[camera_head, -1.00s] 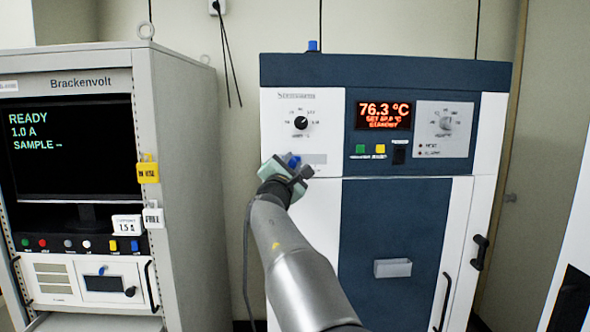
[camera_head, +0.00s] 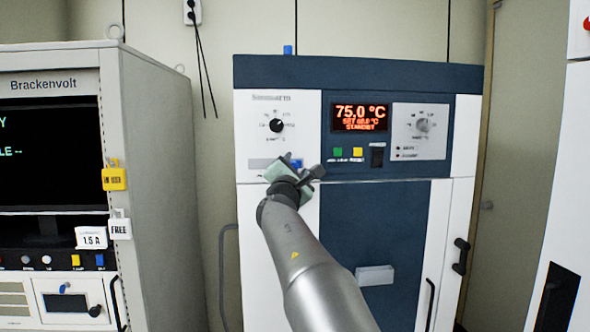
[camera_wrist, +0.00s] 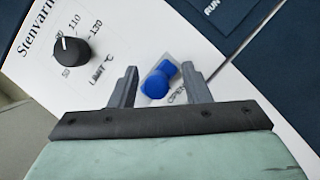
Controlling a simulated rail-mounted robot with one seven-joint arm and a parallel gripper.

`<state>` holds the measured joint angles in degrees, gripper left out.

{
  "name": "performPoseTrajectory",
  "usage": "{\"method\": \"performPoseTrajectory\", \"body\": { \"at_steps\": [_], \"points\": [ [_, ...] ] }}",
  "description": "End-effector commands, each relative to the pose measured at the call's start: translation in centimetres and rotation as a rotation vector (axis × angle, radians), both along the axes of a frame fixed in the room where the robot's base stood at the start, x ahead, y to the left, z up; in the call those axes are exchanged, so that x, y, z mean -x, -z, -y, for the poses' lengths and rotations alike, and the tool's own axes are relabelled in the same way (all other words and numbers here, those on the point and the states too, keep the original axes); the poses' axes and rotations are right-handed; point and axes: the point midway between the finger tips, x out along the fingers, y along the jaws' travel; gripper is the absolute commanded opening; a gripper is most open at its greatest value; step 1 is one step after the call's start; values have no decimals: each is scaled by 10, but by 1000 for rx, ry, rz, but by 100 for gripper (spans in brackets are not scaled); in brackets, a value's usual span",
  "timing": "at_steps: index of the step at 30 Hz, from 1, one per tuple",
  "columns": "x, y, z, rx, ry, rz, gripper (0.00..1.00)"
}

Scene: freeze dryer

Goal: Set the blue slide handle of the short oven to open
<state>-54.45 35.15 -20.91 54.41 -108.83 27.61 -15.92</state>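The blue slide handle (camera_wrist: 155,84) is on the white front panel of the oven (camera_head: 345,72), low on its upper left section. In the wrist view it is a rounded blue knob beside the printed word OPEN. It also shows in the head view (camera_head: 297,163), at the right part of a grey plate (camera_head: 260,163). My gripper (camera_wrist: 159,70) is at the panel, with one finger on each side of the handle. Narrow gaps show between the fingers and the handle, so it looks open. In the head view my arm and gripper hide part of the plate.
A black limit knob (camera_head: 276,125) is above the handle. The oven display (camera_head: 360,117) reads 75.0 °C and STANDBY. Green (camera_head: 338,153) and yellow (camera_head: 357,153) buttons sit to the right. The Brackenvolt cabinet (camera_head: 150,180) stands to the left, with a gap between.

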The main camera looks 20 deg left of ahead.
Motion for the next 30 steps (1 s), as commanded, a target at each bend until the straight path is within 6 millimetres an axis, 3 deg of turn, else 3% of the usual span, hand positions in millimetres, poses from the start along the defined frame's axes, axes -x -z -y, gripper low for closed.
{"method": "performPoseTrajectory", "body": {
  "at_steps": [7, 21, 30],
  "points": [
    [20, 10, 3, 0, -3, 0, 43],
    [124, 39, 29, -2, -2, 0, 43],
    [160, 47, 37, 0, 0, 0, 43]
  ]
}}
